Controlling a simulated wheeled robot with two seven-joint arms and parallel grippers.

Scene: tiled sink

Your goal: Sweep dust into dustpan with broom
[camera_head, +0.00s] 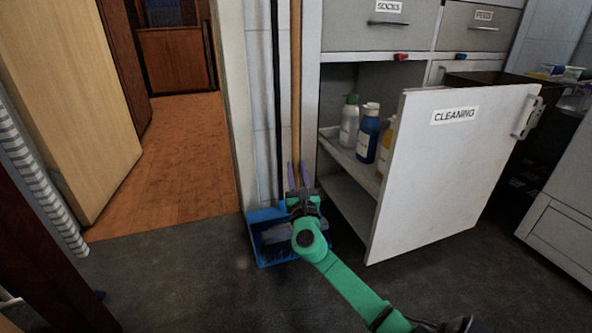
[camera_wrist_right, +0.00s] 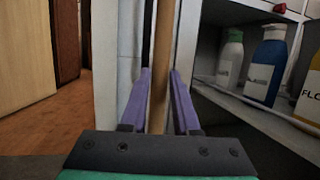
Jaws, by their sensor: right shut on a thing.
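The broom's wooden handle (camera_head: 296,70) stands upright against the wall edge left of the cabinet. The handle also shows in the right wrist view (camera_wrist_right: 162,50). My right gripper (camera_head: 298,174) is shut on the handle low down, with one purple finger on each side of it. The blue dustpan (camera_head: 258,217) lies on the dark floor below, its black handle (camera_head: 277,90) upright just left of the broom's. A grey mass, possibly bristles, shows at the dustpan, partly hidden by my green right arm. I cannot clearly make out dust. My left gripper is not in view.
An open white door labelled CLEANING (camera_head: 455,165) stands right of my arm. Behind it, bottles (camera_head: 367,135) stand on a cabinet shelf. A doorway with wooden floor (camera_head: 180,150) is at left. The dark floor (camera_head: 180,280) in front is largely clear.

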